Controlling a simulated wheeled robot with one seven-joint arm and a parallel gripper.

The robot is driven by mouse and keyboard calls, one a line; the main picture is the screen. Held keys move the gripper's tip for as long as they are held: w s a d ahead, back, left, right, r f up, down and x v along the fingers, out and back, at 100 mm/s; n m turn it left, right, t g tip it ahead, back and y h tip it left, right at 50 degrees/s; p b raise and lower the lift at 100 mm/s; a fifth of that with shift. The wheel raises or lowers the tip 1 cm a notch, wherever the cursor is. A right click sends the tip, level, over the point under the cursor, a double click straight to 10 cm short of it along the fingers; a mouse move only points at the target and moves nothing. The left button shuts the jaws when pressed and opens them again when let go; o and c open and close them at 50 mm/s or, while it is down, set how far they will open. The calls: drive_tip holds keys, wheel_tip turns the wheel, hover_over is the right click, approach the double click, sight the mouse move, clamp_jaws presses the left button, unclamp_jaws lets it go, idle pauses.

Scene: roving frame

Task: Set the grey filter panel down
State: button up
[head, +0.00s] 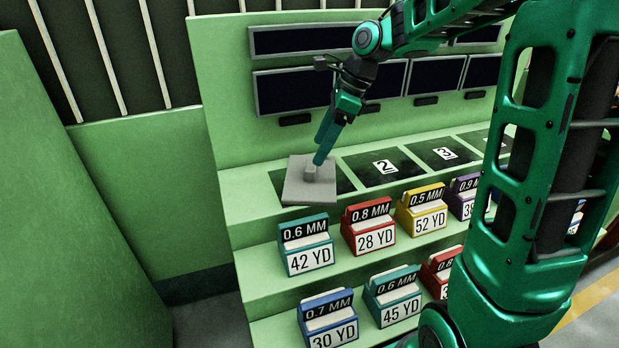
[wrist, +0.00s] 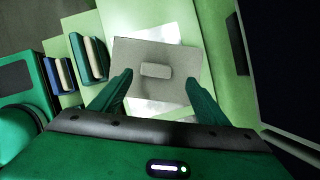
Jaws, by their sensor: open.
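The grey filter panel (head: 295,194) is a flat square plate with a small block handle on top. It lies at the left end of the green upper ledge, partly over the leftmost dark square; whether it is flat on the ledge is hard to tell. In the wrist view the panel (wrist: 135,52) looks slightly turned, with a bright white area showing past its edges. My gripper (head: 322,158) is right above the handle. In the wrist view my gripper (wrist: 160,77) is open, one finger on each side of the handle, with gaps between.
Dark squares marked 2 (head: 385,167) and 3 (head: 445,154) lie empty to the right. Coloured labelled boxes, such as a teal 42 YD box (head: 308,258) and a red 28 YD box (head: 374,237), stand on the step below. Dark screens (head: 297,92) line the wall behind.

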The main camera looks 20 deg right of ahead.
sight(311, 173)
drive_tip(key=shift+s+x, duration=0.2)
drive_tip(key=shift+x, duration=1.3)
drive_tip(key=shift+s+x, duration=0.15)
drive_tip(key=shift+x, duration=1.35)
drive_tip(key=shift+f, duration=0.1)
drive_tip(key=c, duration=1.3)
